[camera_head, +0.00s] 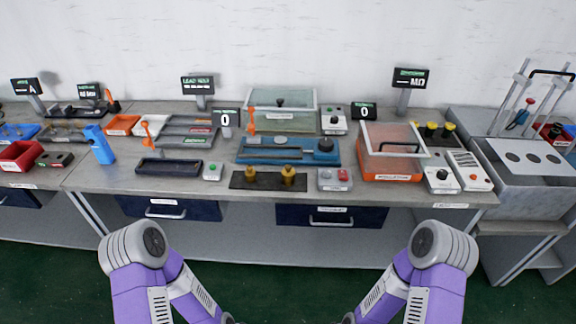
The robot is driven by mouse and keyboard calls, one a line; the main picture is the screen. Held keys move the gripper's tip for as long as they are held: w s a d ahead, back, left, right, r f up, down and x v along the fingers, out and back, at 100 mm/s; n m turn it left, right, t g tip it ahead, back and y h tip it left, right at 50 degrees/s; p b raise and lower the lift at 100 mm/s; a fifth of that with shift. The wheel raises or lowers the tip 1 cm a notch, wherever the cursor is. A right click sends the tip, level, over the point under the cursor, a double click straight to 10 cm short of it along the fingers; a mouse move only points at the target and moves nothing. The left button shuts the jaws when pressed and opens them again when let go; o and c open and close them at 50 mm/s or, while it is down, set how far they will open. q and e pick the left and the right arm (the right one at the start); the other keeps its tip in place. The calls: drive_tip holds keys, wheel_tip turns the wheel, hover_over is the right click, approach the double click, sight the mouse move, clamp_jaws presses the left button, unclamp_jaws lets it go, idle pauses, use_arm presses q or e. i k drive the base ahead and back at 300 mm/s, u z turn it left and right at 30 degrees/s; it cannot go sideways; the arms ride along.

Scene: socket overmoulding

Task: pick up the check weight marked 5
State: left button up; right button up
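Two brass-coloured check weights stand upright on a dark flat tray (268,183) near the front edge of the bench. The left weight (250,175) looks a little smaller than the right weight (288,176). Their markings are too small to read, so I cannot tell which one is marked 5. Both of my arms show at the bottom of the view, bent downward well in front of the bench. My grippers are out of the frame, and neither arm reaches the weights.
A blue fixture (288,151) lies behind the weights. A button box (335,179) stands to their right, a green-button box (212,172) and black tray (168,166) to their left. An orange glass-lidded box (390,170) stands further right. Drawers (331,216) are below the bench front.

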sight(250, 174)
drive_tip(key=z, duration=0.7)
drive_tip(key=i, duration=0.85)
drive_tip(key=u, duration=1.8)
